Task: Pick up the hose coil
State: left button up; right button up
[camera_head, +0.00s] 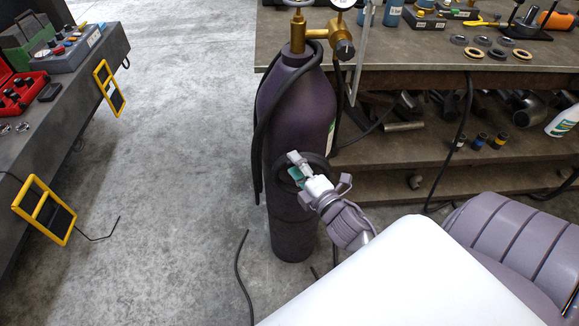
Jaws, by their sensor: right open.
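A dark hose (261,140) is looped over the neck of a tall purple gas cylinder (290,100) and hangs down its left side. A dark round loop (318,159) shows against the cylinder's front at mid-height, partly hidden behind my right gripper. I cannot tell whether it is part of the same hose coil. My right gripper (312,172) is open in front of the cylinder's middle, with its fingers spread over this loop. Nothing is visibly held. Whether the fingers touch the loop or the cylinder cannot be seen. My left gripper is not in view.
A brass regulator with a gauge (341,5) tops the cylinder. A metal workbench (400,50) with tools and a lower shelf of pipes stands behind to the right. A dark bench (70,90) is at the left. Floor (180,150) between is clear; a thin cable lies near the cylinder.

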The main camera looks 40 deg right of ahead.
aim_at(286, 157)
jog(key=w+p, duration=0.1)
jog(key=w, duration=0.4)
jog(key=shift+d, duration=0.1)
jog(key=shift+w+f, duration=0.15)
jog(key=shift+w, duration=0.05)
jog(key=shift+o, duration=0.4)
jog(key=shift+d, duration=0.15)
jog(key=shift+s, duration=0.1)
grip_shut()
